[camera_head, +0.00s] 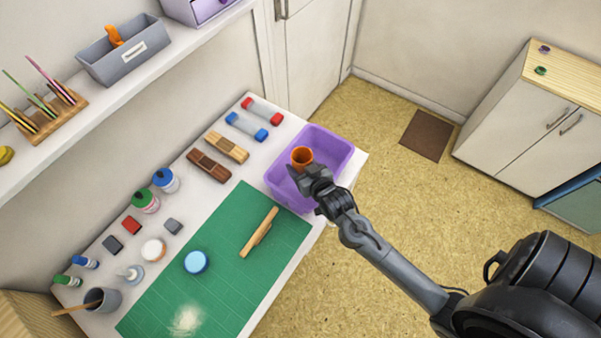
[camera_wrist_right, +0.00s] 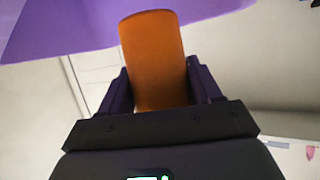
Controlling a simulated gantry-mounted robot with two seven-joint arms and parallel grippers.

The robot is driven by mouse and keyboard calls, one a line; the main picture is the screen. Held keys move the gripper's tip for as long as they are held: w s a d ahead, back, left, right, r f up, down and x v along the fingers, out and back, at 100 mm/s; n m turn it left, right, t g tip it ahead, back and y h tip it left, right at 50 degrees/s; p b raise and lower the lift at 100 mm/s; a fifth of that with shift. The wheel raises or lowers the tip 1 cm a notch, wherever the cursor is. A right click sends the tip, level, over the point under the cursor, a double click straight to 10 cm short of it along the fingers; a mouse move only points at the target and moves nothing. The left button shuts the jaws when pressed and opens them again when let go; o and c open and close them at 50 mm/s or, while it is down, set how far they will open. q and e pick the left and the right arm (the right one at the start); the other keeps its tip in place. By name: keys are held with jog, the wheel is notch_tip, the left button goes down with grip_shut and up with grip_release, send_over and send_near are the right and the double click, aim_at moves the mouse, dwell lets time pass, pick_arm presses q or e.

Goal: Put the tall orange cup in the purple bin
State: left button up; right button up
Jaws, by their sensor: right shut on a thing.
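The orange cup (camera_head: 302,156) shows in the head view over the purple bin (camera_head: 336,150), at the far right end of the table. My right gripper (camera_head: 309,171) is shut on the cup and is over the bin's near left part. In the right wrist view the cup (camera_wrist_right: 154,62) stands between the two fingers (camera_wrist_right: 156,85), and a purple surface of the bin (camera_wrist_right: 60,32) shows behind it. I cannot tell how high the cup is above the bin floor. My left gripper is not in view.
A green cutting mat (camera_head: 225,240) with a wooden tool (camera_head: 259,233) and a blue round lid (camera_head: 196,262) lies left of the bin. Wooden blocks (camera_head: 226,147), bottles and inkpads stand along the wall side. A shelf (camera_head: 130,85) runs above the table.

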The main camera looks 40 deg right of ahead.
aim_at(300, 173)
jog(key=shift+w+a+f, duration=0.15)
jog(key=shift+w+f, duration=0.05)
notch_tip(300, 173, down, 4)
jog(key=shift+r+b, duration=0.15)
jog(key=shift+b, duration=0.15)
jog(key=shift+f, duration=0.2)
jog(key=shift+f, duration=0.4)
jog(key=shift+f, duration=0.1)
jog(key=o, duration=1)
jog(key=shift+c, duration=0.2)
jog(key=shift+o, duration=0.4)
